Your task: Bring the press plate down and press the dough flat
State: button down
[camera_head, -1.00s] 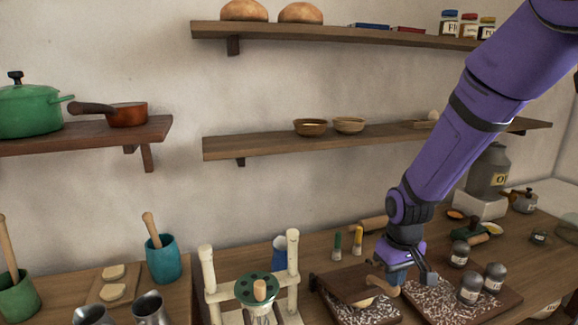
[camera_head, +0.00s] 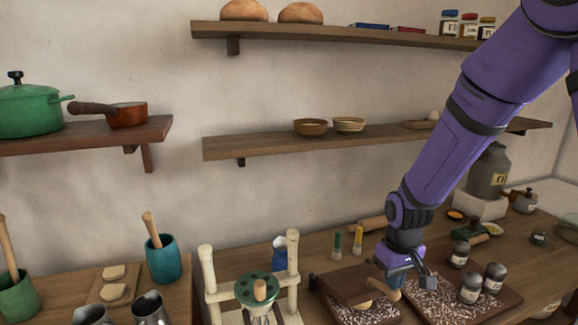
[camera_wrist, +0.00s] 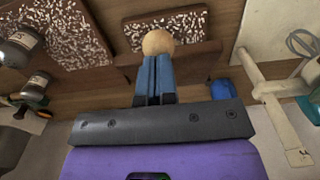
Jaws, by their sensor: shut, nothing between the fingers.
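The brown wooden press plate (camera_head: 345,287) is tilted over a flour-speckled base (camera_head: 372,316). The pale dough (camera_head: 366,303) shows in part under the plate; the plate hides the rest. A light wooden handle (camera_head: 389,294) is at the plate's right edge. My gripper (camera_head: 393,283) is shut and empty, with its fingertips at this handle. In the wrist view, the shut blue fingers (camera_wrist: 157,62) point at a round light wooden end (camera_wrist: 158,43), close to or touching it. The plate (camera_wrist: 190,52) shows behind it edge-on.
A cream wooden frame (camera_head: 293,262) with a green disc (camera_head: 258,289) stands to the left. A rolling pin (camera_head: 371,223) lies behind. A wall shelf (camera_head: 270,146) runs above.

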aim_at(398, 295)
jog(key=shift+s+d+f, duration=0.1)
jog(key=shift+s+f, duration=0.25)
jog(key=shift+f, duration=0.3)
jog(key=shift+s+d+f, duration=0.15)
jog(key=shift+s+f, duration=0.2)
jog(key=shift+f, duration=0.25)
jog(key=shift+s+d+f, duration=0.1)
jog(key=shift+s+f, duration=0.25)
jog(key=shift+f, duration=0.3)
dwell(1.8)
jog(key=shift+s+d+f, duration=0.1)
jog(key=shift+s+f, duration=0.1)
jog(key=shift+f, duration=0.45)
jog(key=shift+s+d+f, duration=0.1)
jog(key=shift+s+f, duration=0.15)
jog(key=shift+f, duration=0.35)
jog(key=shift+s+f, duration=0.2)
jog(key=shift+f, duration=0.45)
dwell(2.4)
